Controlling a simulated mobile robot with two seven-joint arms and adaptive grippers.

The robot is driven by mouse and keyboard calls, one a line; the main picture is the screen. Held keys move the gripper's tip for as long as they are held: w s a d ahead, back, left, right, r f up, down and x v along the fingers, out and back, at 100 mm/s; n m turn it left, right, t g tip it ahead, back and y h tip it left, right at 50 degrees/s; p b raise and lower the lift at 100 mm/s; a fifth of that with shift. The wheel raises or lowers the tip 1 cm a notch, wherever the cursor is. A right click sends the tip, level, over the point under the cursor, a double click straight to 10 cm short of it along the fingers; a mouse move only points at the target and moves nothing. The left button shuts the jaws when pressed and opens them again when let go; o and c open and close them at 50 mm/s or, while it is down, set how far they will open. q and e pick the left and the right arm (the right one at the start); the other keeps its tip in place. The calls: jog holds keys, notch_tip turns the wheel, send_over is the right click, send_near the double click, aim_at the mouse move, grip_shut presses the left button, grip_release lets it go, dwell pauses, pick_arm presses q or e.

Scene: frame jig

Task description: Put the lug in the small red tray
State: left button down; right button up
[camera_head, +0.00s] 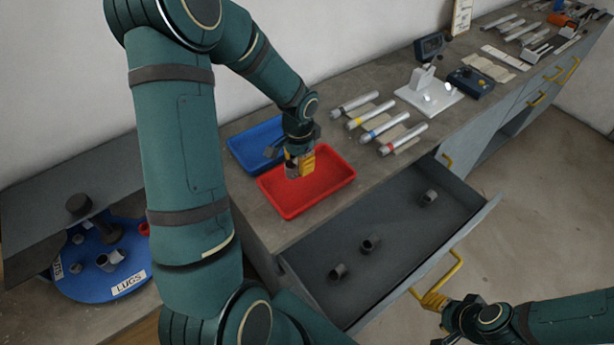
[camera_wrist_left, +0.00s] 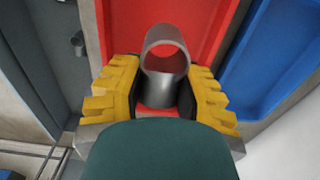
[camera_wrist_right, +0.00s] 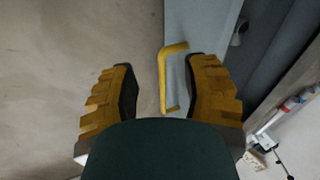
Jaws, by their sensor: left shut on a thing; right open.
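The small red tray (camera_head: 341,180) sits on the bench beside the blue tray. My left gripper (camera_head: 299,164) is over the red tray, pointing down. In the left wrist view it is shut on a grey tubular lug (camera_wrist_left: 164,60), with the red tray (camera_wrist_left: 118,22) below. I cannot tell whether the lug touches the tray floor. My right gripper (camera_wrist_right: 165,95) is open and empty, near the yellow handle (camera_head: 437,283) of the open drawer. In the head view the right gripper (camera_head: 440,303) is at the lower right.
The open grey drawer (camera_head: 400,225) holds several similar lugs. A blue tray (camera_head: 240,148) stands behind the red one. A blue turntable labelled LUGS (camera_head: 90,290) is at lower left. Marked tubes (camera_head: 400,138) and a white stand (camera_head: 428,92) lie further along the bench.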

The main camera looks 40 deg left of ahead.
aim_at(299, 188)
pick_arm(q)
jog(key=f, duration=0.3)
jog(key=shift+s, duration=0.25)
jog(key=shift+w+f, duration=0.15)
jog(key=shift+f, duration=0.45)
notch_tip(299, 188, down, 3)
jog(key=shift+f, duration=0.2)
jog(key=shift+f+b, duration=0.15)
jog(key=shift+b, duration=0.2)
jog(key=c, duration=0.7)
grip_release()
jog(key=shift+c, duration=0.2)
